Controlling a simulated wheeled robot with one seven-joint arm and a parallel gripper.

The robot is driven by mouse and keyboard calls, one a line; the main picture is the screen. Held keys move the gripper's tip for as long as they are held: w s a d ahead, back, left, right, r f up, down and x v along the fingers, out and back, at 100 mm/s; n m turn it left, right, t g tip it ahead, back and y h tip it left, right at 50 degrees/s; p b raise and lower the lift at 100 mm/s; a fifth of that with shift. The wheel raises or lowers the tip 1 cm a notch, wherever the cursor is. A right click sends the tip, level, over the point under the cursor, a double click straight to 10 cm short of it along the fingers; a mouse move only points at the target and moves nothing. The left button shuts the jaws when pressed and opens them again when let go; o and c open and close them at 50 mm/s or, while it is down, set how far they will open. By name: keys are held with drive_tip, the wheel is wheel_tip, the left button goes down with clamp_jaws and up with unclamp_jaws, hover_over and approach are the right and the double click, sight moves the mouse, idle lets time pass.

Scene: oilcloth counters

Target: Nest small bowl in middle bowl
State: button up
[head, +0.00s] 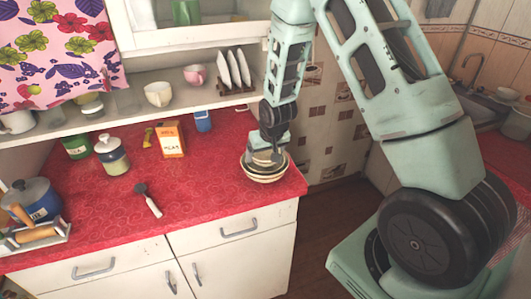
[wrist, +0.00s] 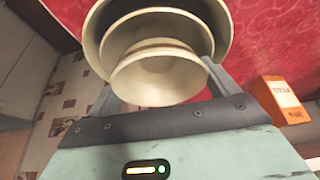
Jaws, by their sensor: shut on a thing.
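My gripper (head: 267,150) points down over the cream bowls at the right end of the red counter. In the wrist view its two fingers are on either side of the small bowl (wrist: 158,82), and it is shut on this bowl. The middle bowl (wrist: 150,36) shows behind the small bowl, with a larger bowl (wrist: 92,28) around it. In the head view the bowl stack (head: 265,177) is partly hidden by my gripper. The small bowl is lined up with the middle one, inside or just above it; I cannot tell whether they touch.
On the red counter (head: 205,185) are an orange box (head: 171,139), a lidded jar (head: 112,155), a dark brush (head: 148,199) and a blue pot (head: 36,199). The shelf above holds cups and a plate rack (head: 237,87). The counter's right edge is close to the bowls.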

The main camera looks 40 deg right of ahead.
drive_tip(key=shift+s+a+f, duration=0.1)
drive_tip(key=shift+s+f, duration=0.1)
drive_tip(key=shift+f, duration=0.15)
drive_tip(key=o, duration=0.9)
drive_tip(key=b+v, duration=0.1)
drive_tip(key=v, duration=0.8)
drive_tip(key=b+v, duration=0.2)
drive_tip(key=v, duration=0.7)
drive_tip(key=shift+w+d, duration=0.2)
drive_tip(key=shift+w, duration=0.05)
